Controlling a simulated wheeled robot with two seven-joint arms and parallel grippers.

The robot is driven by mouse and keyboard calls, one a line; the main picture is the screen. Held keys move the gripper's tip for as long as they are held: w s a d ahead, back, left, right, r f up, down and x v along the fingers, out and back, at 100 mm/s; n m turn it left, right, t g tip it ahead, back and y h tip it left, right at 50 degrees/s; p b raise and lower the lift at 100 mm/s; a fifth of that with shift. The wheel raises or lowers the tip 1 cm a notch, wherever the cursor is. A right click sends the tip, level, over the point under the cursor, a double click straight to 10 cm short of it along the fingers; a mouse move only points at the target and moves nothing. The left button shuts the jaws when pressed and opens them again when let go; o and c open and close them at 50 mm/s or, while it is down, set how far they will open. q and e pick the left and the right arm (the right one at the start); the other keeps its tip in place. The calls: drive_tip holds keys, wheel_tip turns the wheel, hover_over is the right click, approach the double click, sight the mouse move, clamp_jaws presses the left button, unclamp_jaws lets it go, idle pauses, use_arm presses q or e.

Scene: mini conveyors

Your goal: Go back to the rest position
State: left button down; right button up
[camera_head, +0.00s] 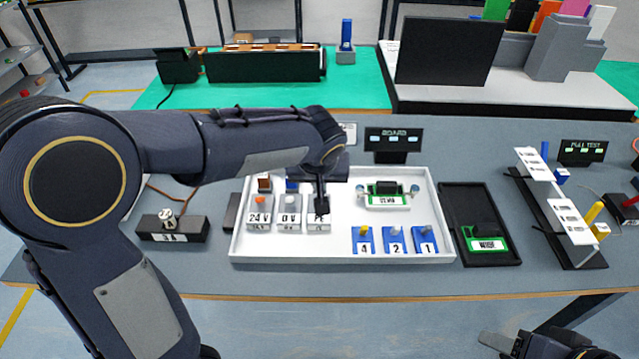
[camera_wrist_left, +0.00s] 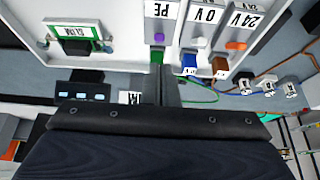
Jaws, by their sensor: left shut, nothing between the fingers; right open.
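My left arm reaches in from the left over the white tray (camera_head: 340,253). My left gripper (camera_head: 321,203) points down at the PE block (camera_head: 318,224), beside the 0 V block (camera_head: 289,222) and 24 V block (camera_head: 259,220). In the left wrist view the left gripper's fingers (camera_wrist_left: 161,88) are together and empty, close to a green part (camera_wrist_left: 157,56) at the PE block; whether they touch it I cannot tell. My right gripper (camera_head: 500,343) is low at the bottom right, in front of the table, open and empty, partly cut off by the picture's edge.
Blue blocks marked 4, 2 and 1 (camera_head: 396,240) and a green board (camera_head: 388,196) sit in the tray. A black tray (camera_head: 452,210) stands to its right, then a sloped white rack (camera_head: 560,208). A BOARD sign (camera_head: 393,139) stands behind. The table's front strip (camera_head: 330,280) is clear.

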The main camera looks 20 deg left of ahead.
idle(0.4)
use_arm(q)
drive_tip(key=s+a+h, duration=0.2)
drive_tip(key=s, duration=1)
drive_tip(key=s+a+m+h, duration=0.1)
drive_tip(key=s+a+h, duration=0.2)
drive_tip(key=s, duration=1)
drive_tip(key=shift+a+r+m+t, duration=0.25)
drive_tip(key=shift+m+t, duration=0.05)
